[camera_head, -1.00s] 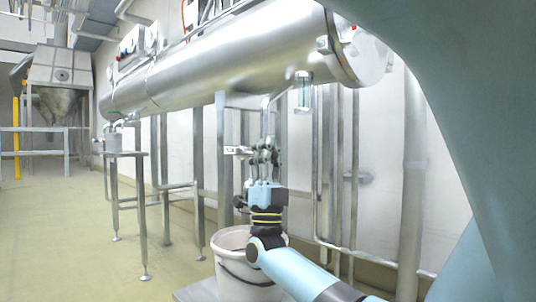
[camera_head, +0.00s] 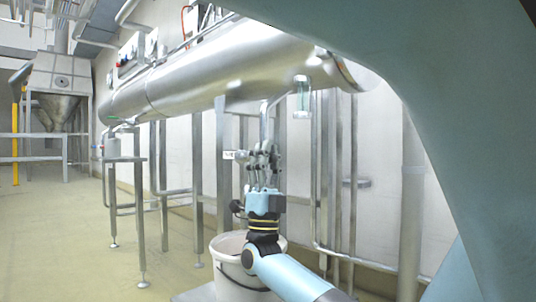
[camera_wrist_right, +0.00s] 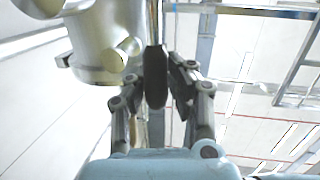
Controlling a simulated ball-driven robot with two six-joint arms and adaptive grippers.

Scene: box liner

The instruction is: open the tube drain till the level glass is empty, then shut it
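The big steel tube (camera_head: 215,72) runs overhead, and the small level glass (camera_head: 302,100) hangs under its near end. The glass looks faintly greenish; its liquid level is too small to read. A thin drain pipe (camera_head: 264,118) comes down from the tube. My right gripper (camera_head: 264,152) points up at the pipe's lower part, which its fingers partly hide. In the right wrist view, a dark upright piece (camera_wrist_right: 155,75) stands between the fingers of this gripper (camera_wrist_right: 163,85); I cannot tell whether it is a handle or a finger pad, or whether they grip. My left gripper is out of view.
A white bucket (camera_head: 228,270) stands below my right gripper, partly hidden by my arm. A white tag (camera_head: 231,155) is beside the gripper. Steel legs (camera_head: 222,190) and wall pipes (camera_head: 331,180) stand close by. The floor (camera_head: 70,240) at left is clear.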

